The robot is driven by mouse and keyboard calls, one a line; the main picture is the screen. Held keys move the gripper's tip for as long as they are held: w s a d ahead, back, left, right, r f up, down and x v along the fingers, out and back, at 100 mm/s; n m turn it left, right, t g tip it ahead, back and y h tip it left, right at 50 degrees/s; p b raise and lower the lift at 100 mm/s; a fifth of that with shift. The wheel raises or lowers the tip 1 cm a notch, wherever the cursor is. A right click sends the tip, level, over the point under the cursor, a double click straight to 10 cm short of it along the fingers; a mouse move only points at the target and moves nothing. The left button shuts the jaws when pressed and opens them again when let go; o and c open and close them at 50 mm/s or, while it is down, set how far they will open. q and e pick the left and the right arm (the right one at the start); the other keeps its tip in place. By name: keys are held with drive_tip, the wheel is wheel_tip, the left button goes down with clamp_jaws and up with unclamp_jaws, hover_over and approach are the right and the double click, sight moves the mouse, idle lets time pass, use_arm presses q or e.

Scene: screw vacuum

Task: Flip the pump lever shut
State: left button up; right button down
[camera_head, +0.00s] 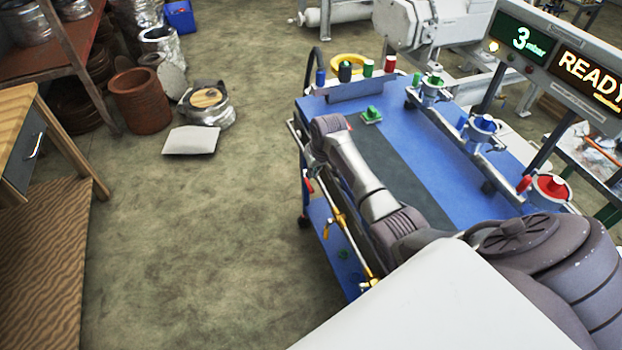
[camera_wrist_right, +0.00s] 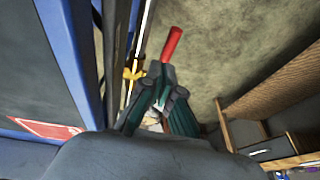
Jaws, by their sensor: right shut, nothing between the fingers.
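A red lever handle (camera_wrist_right: 172,43) sticks out just beyond the fingertips of my right gripper (camera_wrist_right: 163,92) in the right wrist view. In the head view the red lever (camera_head: 308,185) is on the left side of the blue cart, by the pipe. My right gripper (camera_head: 313,160) reaches over that edge, pointing down, close above the lever. Its fingers are shut with nothing between them. I cannot tell whether they touch the handle. My right arm crosses the cart top and hides part of it. My left gripper is not in view.
A display (camera_head: 560,60) reads 3 mbar and READY. Yellow fittings (camera_head: 340,218) sit along the side pipe. The floor (camera_head: 220,220) left of the cart is mostly free.

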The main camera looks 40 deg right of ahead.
sight(309, 183)
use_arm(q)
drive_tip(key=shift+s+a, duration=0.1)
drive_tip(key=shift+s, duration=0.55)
use_arm(e)
drive_tip(key=shift+a+f, duration=0.2)
drive_tip(key=shift+f, duration=0.65)
drive_tip(key=shift+a+f, duration=0.15)
drive_tip(key=shift+f, duration=0.65)
drive_tip(key=shift+f, duration=0.1)
